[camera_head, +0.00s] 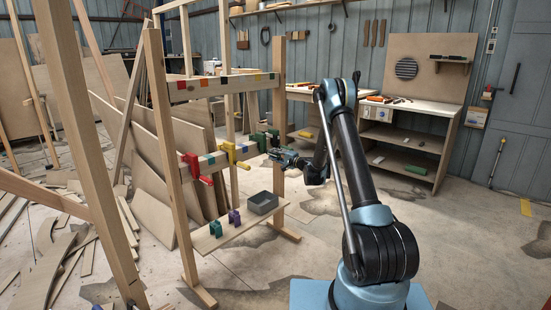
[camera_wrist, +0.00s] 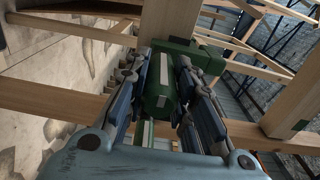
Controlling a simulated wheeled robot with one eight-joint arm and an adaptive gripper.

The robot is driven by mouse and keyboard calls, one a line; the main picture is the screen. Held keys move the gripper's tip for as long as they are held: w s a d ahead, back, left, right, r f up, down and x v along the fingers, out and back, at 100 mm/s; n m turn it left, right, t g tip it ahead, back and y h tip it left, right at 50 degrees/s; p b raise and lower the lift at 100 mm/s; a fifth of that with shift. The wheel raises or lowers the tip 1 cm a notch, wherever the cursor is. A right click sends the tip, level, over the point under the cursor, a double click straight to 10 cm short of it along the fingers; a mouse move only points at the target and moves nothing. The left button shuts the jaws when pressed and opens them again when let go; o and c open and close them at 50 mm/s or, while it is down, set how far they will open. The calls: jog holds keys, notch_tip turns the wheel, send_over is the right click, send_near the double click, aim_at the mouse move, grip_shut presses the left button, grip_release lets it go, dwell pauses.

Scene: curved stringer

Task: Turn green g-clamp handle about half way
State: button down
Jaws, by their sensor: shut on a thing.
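The green g-clamp (camera_head: 260,141) sits on the right end of the lower rail (camera_head: 215,158) of a wooden frame. My gripper (camera_head: 274,154) reaches it from the right. In the wrist view the green clamp handle (camera_wrist: 160,88) lies between the two fingers of my gripper (camera_wrist: 168,92), which are shut on it. Part of the green clamp body (camera_wrist: 190,48) shows behind the handle, against a wooden post. A yellow clamp (camera_head: 233,152) and a red clamp (camera_head: 194,165) hang on the same rail to the left. The fingers partly hide the handle.
A low shelf (camera_head: 222,234) below the rail holds a grey bin (camera_head: 262,203), a purple clamp (camera_head: 234,217) and a teal clamp (camera_head: 215,228). The right upright (camera_head: 279,115) stands close beside my gripper. Boards lean behind the frame. Floor to the right is open.

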dwell(0.3)
jog(key=c, duration=1.3)
grip_release()
jog(key=shift+c, duration=0.2)
jog(key=v, duration=1.2)
jog(key=shift+f, duration=0.1)
jog(key=v, duration=0.2)
jog(key=shift+s+d, duration=0.1)
jog(key=shift+d, duration=0.15)
